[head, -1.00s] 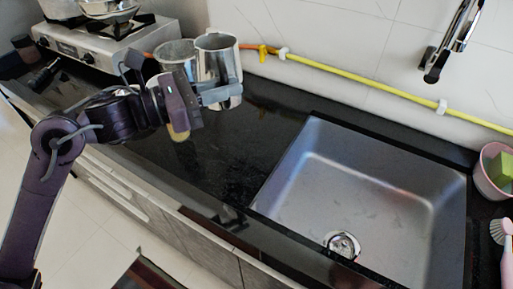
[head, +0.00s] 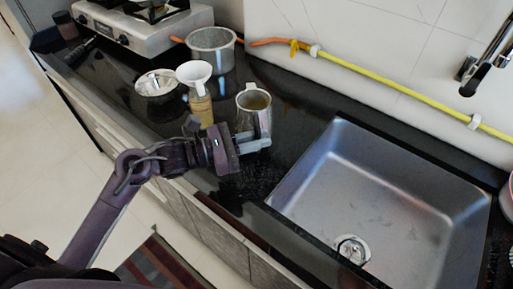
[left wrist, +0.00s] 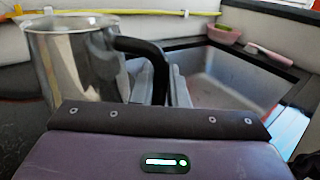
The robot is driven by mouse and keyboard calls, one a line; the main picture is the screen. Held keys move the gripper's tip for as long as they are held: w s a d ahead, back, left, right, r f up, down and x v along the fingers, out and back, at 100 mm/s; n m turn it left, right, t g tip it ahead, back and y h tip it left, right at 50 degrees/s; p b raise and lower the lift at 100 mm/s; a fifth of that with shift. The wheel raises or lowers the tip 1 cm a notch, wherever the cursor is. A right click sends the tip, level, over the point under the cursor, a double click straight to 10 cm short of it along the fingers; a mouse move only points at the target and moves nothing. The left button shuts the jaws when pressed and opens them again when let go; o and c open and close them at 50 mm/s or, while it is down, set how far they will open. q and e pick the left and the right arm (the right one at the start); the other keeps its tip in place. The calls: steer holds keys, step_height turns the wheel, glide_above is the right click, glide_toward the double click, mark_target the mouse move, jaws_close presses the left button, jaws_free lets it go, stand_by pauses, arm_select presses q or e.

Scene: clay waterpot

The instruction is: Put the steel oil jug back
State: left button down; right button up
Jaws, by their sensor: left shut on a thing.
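The steel oil jug (head: 252,114) is upright over the black counter, left of the sink, in the head view. Its inside looks yellowish brown. My left gripper (head: 258,141) is at its near side, shut on its handle. In the left wrist view the shiny jug (left wrist: 72,65) fills the upper left, and its black handle (left wrist: 150,50) runs between my fingers. I cannot tell whether the jug's base touches the counter. My right gripper is not in view.
A white funnel (head: 194,72) sits on a bottle (head: 201,110) left of the jug. A steel bowl (head: 157,86), a pot (head: 212,50) and a stove (head: 145,30) stand further left and back. The sink (head: 375,200) is at right. A yellow hose (head: 400,90) runs along the wall.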

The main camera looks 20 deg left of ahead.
arm_select(q)
step_height(320, 180, down, 4)
steer(key=shift+r, duration=0.2)
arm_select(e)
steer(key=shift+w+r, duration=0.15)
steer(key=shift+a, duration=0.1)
arm_select(q)
steer(key=shift+f, duration=0.2)
steer(key=c, duration=1.4)
jaws_free()
steer(key=shift+c, duration=0.2)
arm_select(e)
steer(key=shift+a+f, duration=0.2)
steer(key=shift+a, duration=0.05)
